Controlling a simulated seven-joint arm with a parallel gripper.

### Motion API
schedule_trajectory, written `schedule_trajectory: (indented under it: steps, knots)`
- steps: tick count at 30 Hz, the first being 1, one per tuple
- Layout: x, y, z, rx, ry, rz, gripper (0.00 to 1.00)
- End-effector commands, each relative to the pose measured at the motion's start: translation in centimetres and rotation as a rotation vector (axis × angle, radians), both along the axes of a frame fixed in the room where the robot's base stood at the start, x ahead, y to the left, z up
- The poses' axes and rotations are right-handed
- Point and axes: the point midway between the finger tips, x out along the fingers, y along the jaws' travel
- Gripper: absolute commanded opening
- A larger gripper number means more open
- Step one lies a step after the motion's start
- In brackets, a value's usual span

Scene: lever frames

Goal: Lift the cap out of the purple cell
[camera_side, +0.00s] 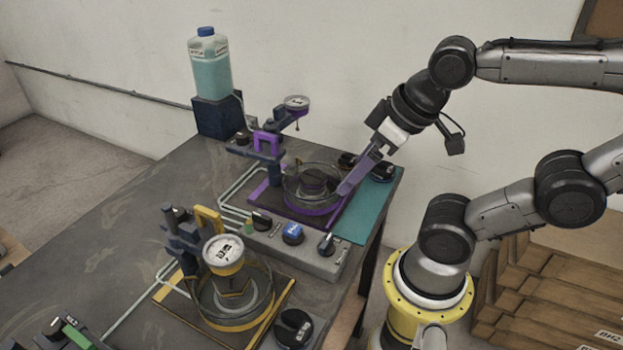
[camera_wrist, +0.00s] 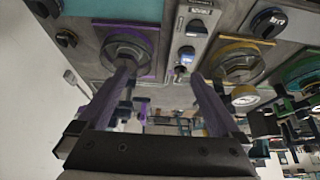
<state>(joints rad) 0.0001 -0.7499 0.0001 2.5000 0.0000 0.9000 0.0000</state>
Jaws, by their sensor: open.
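The purple cell (camera_side: 314,210) is a clear round-walled vessel on a dark, purple-edged base. A dark round piece (camera_side: 314,180) sits inside it; I cannot tell for sure that this is the cap. A purple-handled lever stand (camera_side: 268,145) is behind it, with a pale-topped disc (camera_side: 297,103) held up and off to the side. My gripper (camera_side: 350,183) is tilted down at the cell's right side, with no visible hold on anything. In the wrist view my gripper (camera_wrist: 165,78) has its fingers wide apart, with the purple cell (camera_wrist: 128,48) behind the left finger.
A grey control box (camera_side: 290,245) with knobs lies in front of the purple cell. The yellow cell (camera_side: 235,318), with a white-topped piece (camera_side: 223,252) over it, is nearer. A teal mat (camera_side: 372,212) with a black knob (camera_side: 383,171) is at right. A bottle (camera_side: 209,65) stands behind.

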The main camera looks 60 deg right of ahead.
Motion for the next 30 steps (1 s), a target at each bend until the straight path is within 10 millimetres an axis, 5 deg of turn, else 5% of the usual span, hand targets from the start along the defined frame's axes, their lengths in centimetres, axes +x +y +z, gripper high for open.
schedule_trajectory:
  steps: [17,23,30]
  knots:
    - [0.0,0.0,0.0,0.016,0.002,-0.029,1.0]
    - [-0.2,0.0,1.2,0.156,0.032,-0.302,1.0]
    - [3.2,-1.1,4.6,0.362,0.156,-0.89,1.0]
